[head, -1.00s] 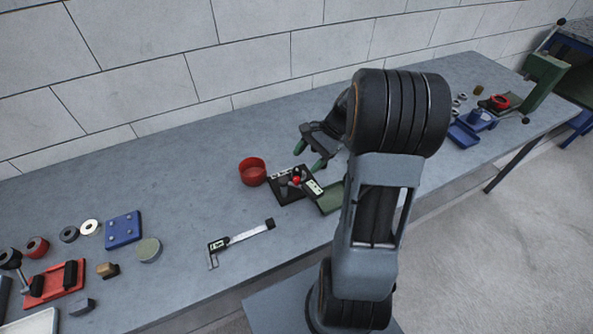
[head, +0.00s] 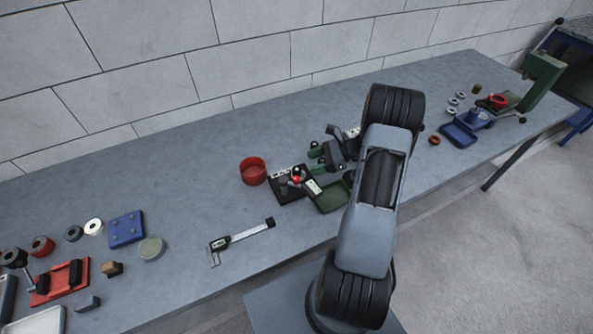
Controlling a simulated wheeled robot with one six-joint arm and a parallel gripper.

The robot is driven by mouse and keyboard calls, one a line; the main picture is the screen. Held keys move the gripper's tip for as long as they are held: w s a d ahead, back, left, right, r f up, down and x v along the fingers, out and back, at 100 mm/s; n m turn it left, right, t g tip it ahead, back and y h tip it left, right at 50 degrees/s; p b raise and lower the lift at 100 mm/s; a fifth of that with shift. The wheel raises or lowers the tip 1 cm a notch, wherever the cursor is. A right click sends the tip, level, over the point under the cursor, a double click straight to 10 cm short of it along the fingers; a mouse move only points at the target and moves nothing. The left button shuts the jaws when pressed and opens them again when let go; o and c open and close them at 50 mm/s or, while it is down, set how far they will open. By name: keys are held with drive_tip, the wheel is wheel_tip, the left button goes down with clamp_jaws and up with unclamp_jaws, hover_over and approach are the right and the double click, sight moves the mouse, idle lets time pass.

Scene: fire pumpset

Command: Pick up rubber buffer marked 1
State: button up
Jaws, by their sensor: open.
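My gripper (head: 315,160) is open, with green fingertips pointing left. It appears to be above the table, just behind the black tray, with nothing visible between its fingers. The black tray (head: 283,196) holds small dark pieces, a red piece (head: 296,180) and white labels. A green tray (head: 333,199) lies to its right, partly hidden by my arm. I cannot read a mark 1 on any piece, so I cannot tell which is the rubber buffer marked 1.
A red round cup (head: 253,170) stands left of the black tray, and a caliper (head: 240,236) lies in front. A blue block (head: 126,229), rings and a red fixture (head: 60,283) are at left. A blue fixture (head: 459,135) is at right. The back middle of the table is clear.

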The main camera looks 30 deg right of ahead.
sight(297, 169)
drive_tip(key=shift+s+p+x, duration=0.1)
drive_tip(key=shift+p+x, duration=0.3)
drive_tip(key=shift+x, duration=1.3)
drive_tip(key=shift+s+p+x, duration=0.15)
drive_tip(key=shift+p+x, duration=0.25)
drive_tip(key=shift+x, duration=1.35)
drive_tip(key=c, duration=1.1)
drive_tip(key=shift+o, duration=0.2)
